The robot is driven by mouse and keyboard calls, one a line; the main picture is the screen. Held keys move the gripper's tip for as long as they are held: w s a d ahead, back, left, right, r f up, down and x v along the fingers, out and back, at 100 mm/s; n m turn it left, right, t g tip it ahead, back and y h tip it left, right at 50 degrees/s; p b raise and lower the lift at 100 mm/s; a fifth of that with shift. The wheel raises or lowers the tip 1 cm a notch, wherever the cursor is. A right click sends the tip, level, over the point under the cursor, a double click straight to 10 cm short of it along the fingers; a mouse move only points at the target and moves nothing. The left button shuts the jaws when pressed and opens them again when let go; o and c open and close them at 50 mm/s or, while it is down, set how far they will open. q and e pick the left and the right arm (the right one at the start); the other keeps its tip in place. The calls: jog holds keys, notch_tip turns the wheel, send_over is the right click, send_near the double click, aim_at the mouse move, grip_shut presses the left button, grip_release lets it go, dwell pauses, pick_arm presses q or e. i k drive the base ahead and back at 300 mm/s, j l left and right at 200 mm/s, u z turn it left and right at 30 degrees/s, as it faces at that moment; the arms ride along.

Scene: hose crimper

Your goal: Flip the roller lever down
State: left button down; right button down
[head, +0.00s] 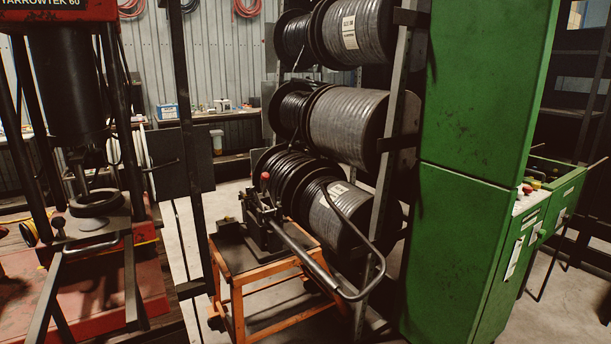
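A small dark metal machine (262,222) stands on an orange cart (237,296) in the middle of the head view. A short lever with a red knob (265,176) sticks up from its top. A long bar with a looped grey handle (375,278) slopes from the machine down to the right, past the cart's edge. I cannot tell for sure which of these is the roller lever. Neither of my grippers is in view.
A red press (82,110) with a tubular handle stands at the left. A rack of hose reels (350,125) stands behind the cart. A tall green cabinet (480,130) with a control panel stands at the right. Concrete floor shows around the cart.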

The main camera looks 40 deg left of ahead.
aim_at(265, 177)
jog(key=i+u, duration=0.2)
jog(key=i, duration=0.2)
jog(key=i+l+u, duration=0.15)
jog(key=i, duration=0.2)
jog(key=i+l+u, duration=0.2)
jog(key=i, duration=0.15)
jog(key=i+u, duration=0.35)
jog(key=i+l+u, duration=0.2)
jog(key=i+u, duration=0.15)
jog(key=i, duration=0.1)
